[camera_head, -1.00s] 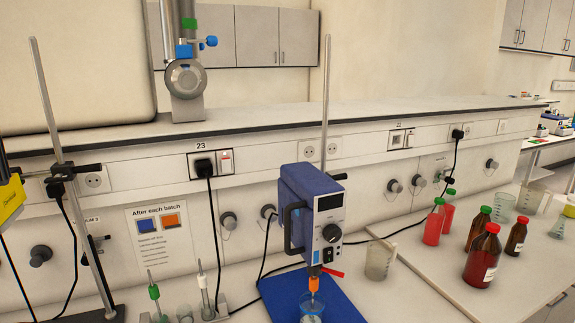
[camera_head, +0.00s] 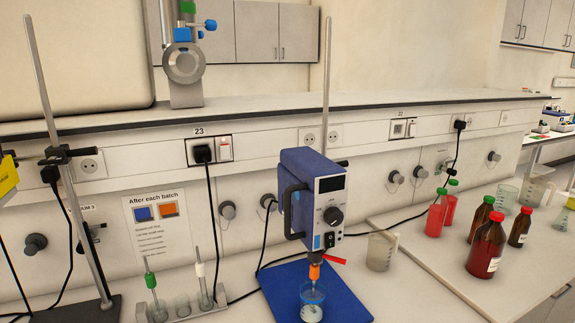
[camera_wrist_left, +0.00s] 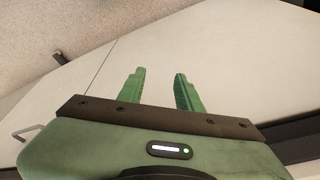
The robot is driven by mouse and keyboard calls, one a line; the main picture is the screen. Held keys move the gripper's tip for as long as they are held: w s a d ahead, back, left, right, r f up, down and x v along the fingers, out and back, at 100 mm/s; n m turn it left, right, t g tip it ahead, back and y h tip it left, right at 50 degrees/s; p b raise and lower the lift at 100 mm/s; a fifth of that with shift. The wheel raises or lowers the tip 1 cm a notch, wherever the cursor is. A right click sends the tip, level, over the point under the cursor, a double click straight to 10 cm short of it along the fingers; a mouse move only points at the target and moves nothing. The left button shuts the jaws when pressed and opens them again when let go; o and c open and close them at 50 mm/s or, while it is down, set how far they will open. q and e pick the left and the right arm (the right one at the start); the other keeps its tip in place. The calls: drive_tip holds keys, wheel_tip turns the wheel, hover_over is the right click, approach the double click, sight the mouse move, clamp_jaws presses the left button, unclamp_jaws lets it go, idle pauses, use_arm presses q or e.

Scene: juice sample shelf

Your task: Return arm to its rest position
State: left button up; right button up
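My left gripper (camera_wrist_left: 160,88) shows in the left wrist view with its two green fingers apart and nothing between them. It hangs in front of pale cabinet fronts, clear of any object. Neither of my grippers shows in the head view. The right gripper is in no frame.
On the bench, a blue overhead stirrer (camera_head: 313,200) stands on a blue base (camera_head: 345,301) with a small beaker (camera_head: 312,303) under it. Red and brown bottles (camera_head: 485,249) and a glass beaker (camera_head: 381,251) stand right. A metal stand (camera_head: 66,165) and a tube rack (camera_head: 183,307) are left.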

use_arm(q)
wheel_tip(320, 180, down, 19)
drive_tip(key=s+b, duration=0.3)
drive_tip(key=b, duration=0.2)
drive_tip(key=s+a+f+b, duration=0.1)
drive_tip(key=s+f+b, duration=0.2)
drive_tip(key=f, duration=0.6)
drive_tip(key=s+a+f+g+b, duration=0.1)
drive_tip(key=s+f+b, duration=0.2)
drive_tip(key=s+f, duration=0.5)
drive_tip(key=s+a+f+g+b, duration=0.1)
drive_tip(key=s+f+b, duration=0.2)
drive_tip(key=s+f, duration=0.3)
wheel_tip(320, 180, down, 5)
drive_tip(key=shift+a+r+b, duration=0.1)
drive_tip(key=shift+a+b, duration=0.05)
drive_tip(key=shift+b, duration=0.2)
